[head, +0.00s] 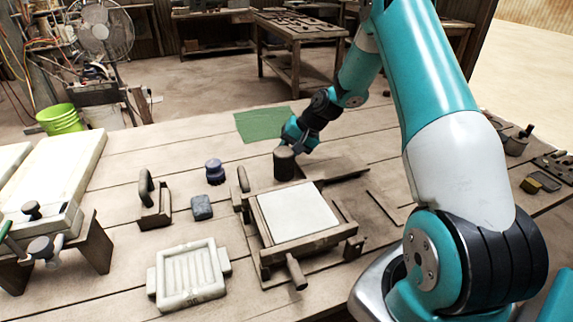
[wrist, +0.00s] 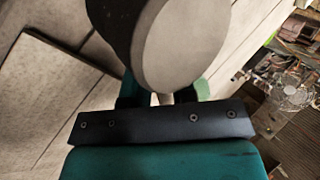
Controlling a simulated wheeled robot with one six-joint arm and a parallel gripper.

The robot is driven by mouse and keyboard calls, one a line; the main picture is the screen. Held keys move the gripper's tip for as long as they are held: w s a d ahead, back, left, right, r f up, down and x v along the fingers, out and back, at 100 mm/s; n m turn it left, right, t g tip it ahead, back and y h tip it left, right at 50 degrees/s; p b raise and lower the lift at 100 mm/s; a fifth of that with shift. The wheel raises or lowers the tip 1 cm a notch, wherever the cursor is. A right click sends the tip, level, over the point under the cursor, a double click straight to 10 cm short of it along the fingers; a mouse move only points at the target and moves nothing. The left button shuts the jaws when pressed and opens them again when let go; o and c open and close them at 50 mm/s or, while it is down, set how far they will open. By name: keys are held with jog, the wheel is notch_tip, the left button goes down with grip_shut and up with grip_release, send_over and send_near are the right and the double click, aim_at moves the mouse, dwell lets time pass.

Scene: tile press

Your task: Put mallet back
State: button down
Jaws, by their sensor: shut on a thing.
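My gripper (head: 297,138) is shut on the mallet, above the table beyond the tile press. The mallet's dark cylindrical head (head: 284,162) shows below and left of the gripper in the head view. In the wrist view the head (wrist: 180,45) is large, with a pale round face, and a short bit of light handle (wrist: 164,98) shows between the fingers. Most of the handle is hidden. A flat green patch (head: 260,124) lies on the table just behind and left of my gripper.
The tile press (head: 300,243) holds a pale slab (head: 298,211). A pale ribbed mould (head: 188,274), a blue-grey block (head: 202,207), a dark blue knob (head: 215,172) and a handled tool (head: 153,205) stand left of it. Small tools (head: 530,185) lie at right. The table behind the knob is clear.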

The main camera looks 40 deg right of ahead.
jog(key=shift+f, duration=2.25)
